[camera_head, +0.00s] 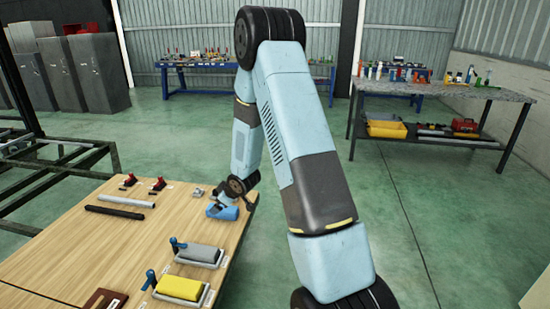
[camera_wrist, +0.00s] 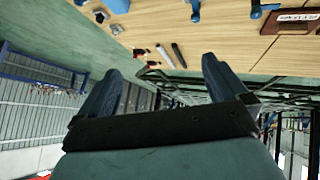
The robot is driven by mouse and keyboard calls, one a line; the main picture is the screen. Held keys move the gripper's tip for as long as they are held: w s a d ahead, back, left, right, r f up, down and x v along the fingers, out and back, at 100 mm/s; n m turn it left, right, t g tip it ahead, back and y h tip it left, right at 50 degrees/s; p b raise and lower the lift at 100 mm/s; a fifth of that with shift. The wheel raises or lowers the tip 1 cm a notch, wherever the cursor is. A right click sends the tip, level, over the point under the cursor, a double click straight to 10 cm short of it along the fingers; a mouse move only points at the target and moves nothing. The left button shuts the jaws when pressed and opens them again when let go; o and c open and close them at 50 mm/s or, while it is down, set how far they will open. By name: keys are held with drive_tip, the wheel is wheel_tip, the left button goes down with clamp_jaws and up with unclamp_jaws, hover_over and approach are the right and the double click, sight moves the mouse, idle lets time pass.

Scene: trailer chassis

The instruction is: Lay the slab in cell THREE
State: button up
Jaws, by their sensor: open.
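My gripper (camera_wrist: 162,68) is open in the wrist view, with two dark blue fingers spread wide and nothing between them. In the head view the end of my arm is over the table's right edge, near a blue part; the fingers are not clear there. A yellow slab-like block (camera_head: 180,288) lies on a pale tray beside a blue clamp. A grey block (camera_head: 199,254) lies behind it in a similar setting. I cannot tell which piece is the task's slab. A brown board with a label (camera_head: 105,301) is cut off at the front edge. Cell THREE cannot be identified.
The wooden table (camera_head: 62,250) also holds a grey rod (camera_head: 127,200), a dark rod (camera_head: 115,212) and small red clamps (camera_head: 158,184). The blue part (camera_head: 222,211) is at its right edge. A dark metal frame stands left; open green floor lies right.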

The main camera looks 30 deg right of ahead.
drive_tip(key=s+d+r+m+h, duration=0.15)
drive_tip(key=s+r, duration=0.25)
drive_tip(key=r, duration=0.4)
drive_tip(key=s+d+r+m+h, duration=0.1)
drive_tip(key=s+r+m, duration=0.1)
drive_tip(key=s+r, duration=0.5)
drive_tip(key=s+d+r+m+h, duration=0.1)
drive_tip(key=s+d+r+h, duration=0.1)
drive_tip(key=r, duration=0.8)
drive_tip(key=s+r+m, duration=0.1)
drive_tip(key=s+r, duration=0.2)
drive_tip(key=s, duration=0.5)
drive_tip(key=s+a+r+m+g+y, duration=0.1)
drive_tip(key=s+r, duration=0.3)
drive_tip(key=s, duration=0.5)
drive_tip(key=s+a+r+m+g, duration=0.1)
drive_tip(key=s+r+m, duration=0.1)
drive_tip(key=s, duration=0.7)
drive_tip(key=shift+s+a+r, duration=0.2)
drive_tip(key=shift+a+r, duration=0.05)
drive_tip(key=shift+r, duration=0.65)
drive_tip(key=shift+m+y, duration=0.25)
